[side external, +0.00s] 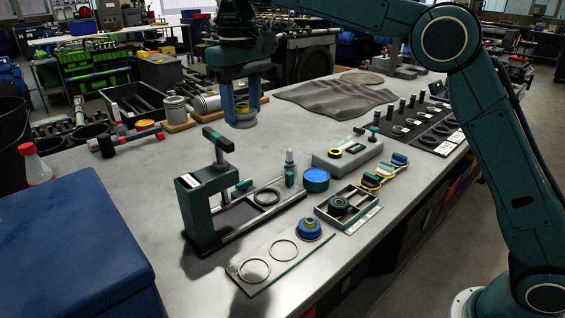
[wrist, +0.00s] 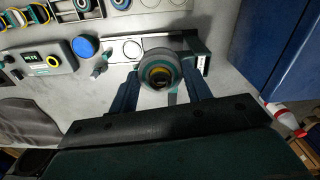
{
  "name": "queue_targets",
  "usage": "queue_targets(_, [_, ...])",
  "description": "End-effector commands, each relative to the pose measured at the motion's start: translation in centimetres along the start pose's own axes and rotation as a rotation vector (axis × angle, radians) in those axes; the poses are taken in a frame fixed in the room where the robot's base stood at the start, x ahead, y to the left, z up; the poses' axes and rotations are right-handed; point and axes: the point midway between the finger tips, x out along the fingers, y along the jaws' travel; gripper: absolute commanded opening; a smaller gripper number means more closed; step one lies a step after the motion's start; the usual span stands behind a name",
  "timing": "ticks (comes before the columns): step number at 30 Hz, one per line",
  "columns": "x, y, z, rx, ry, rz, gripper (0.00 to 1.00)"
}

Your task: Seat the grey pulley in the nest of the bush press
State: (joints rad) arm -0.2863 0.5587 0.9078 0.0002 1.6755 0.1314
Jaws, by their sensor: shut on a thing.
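My gripper (side external: 243,108) is shut on the grey pulley (side external: 240,121), holding it in the air above the bench, behind the bush press. In the wrist view the grey pulley (wrist: 158,62) sits between the two fingers of my gripper (wrist: 160,82), its bore facing the camera with a yellow ring inside. In the wrist view the pulley partly hides the press (wrist: 197,61).
In front are a plate with rings (side external: 262,262), a blue pulley (side external: 308,228) and a small tray (side external: 321,212). A grey box (side external: 340,157) stands behind. Bare bench lies behind the press.

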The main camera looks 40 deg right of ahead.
Motion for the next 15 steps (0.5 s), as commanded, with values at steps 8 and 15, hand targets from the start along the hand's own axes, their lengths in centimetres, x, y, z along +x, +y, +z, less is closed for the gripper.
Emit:
queue_targets(8, [0.2,5.5,-3.2,0.141,0.003,0.000,0.26])
queue_targets(15, [0.4,8.4,-4.3,0.211,0.002,0.000,0.26])
